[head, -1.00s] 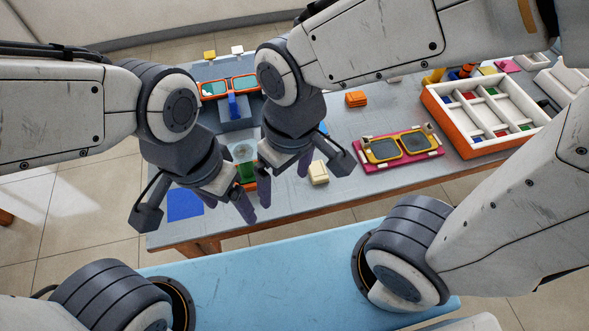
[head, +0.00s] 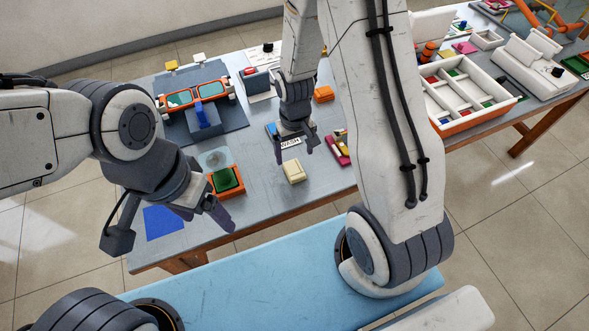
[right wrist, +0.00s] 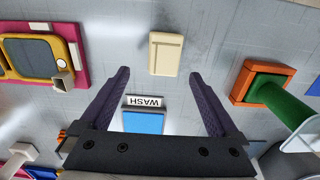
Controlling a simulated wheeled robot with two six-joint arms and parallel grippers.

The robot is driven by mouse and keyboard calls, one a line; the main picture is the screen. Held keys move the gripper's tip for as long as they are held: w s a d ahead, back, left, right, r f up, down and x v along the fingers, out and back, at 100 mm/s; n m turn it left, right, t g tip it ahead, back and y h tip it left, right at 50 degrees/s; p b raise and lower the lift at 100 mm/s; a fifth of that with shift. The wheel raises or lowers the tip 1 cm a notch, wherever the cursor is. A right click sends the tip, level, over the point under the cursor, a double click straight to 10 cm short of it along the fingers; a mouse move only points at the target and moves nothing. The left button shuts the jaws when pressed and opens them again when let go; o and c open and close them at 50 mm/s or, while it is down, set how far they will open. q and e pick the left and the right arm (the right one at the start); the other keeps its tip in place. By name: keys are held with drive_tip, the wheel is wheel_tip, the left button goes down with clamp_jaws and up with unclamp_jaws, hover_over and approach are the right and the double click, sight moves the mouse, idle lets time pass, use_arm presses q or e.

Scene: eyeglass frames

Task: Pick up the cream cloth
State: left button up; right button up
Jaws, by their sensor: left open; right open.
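The cream cloth (head: 293,171) is a small folded, block-like piece lying on the grey table near its front edge. In the right wrist view the cream cloth (right wrist: 165,53) lies just beyond the fingertips, between their lines, with nothing touching it. My right gripper (head: 293,152) is open and empty, pointing down just behind the cloth; its purple fingers show spread in the right wrist view (right wrist: 159,75). My left gripper (head: 207,215) is open and empty over the table's front left, to the left of the cloth.
An orange holder with a green top (head: 226,180) stands left of the cloth. A blue "WASH" card (right wrist: 144,120) lies between my right fingers' bases. A pink tray with yellow frames (right wrist: 75,70) is on the other side. A blue square (head: 163,222) lies front left.

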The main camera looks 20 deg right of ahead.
sight(294, 167)
drive_tip(key=f, duration=0.4)
drive_tip(key=shift+s+a+p, duration=0.25)
drive_tip(key=shift+s+p, duration=0.05)
drive_tip(key=shift+s, duration=0.1)
drive_tip(key=shift+w+f, duration=0.1)
drive_tip(key=shift+f, duration=0.55)
clamp_jaws()
drive_tip(key=shift+r, duration=0.1)
drive_tip(key=shift+r, duration=0.45)
drive_tip(key=r, duration=0.3)
drive_tip(key=shift+s+d+r, duration=0.15)
drive_tip(key=shift+s+r, duration=0.1)
drive_tip(key=s+d+r+b, duration=0.5)
drive_tip(key=s+r+b, duration=0.1)
drive_tip(key=s+b, duration=0.4)
drive_tip(key=shift+r+b, duration=0.2)
drive_tip(key=shift+b, duration=0.5)
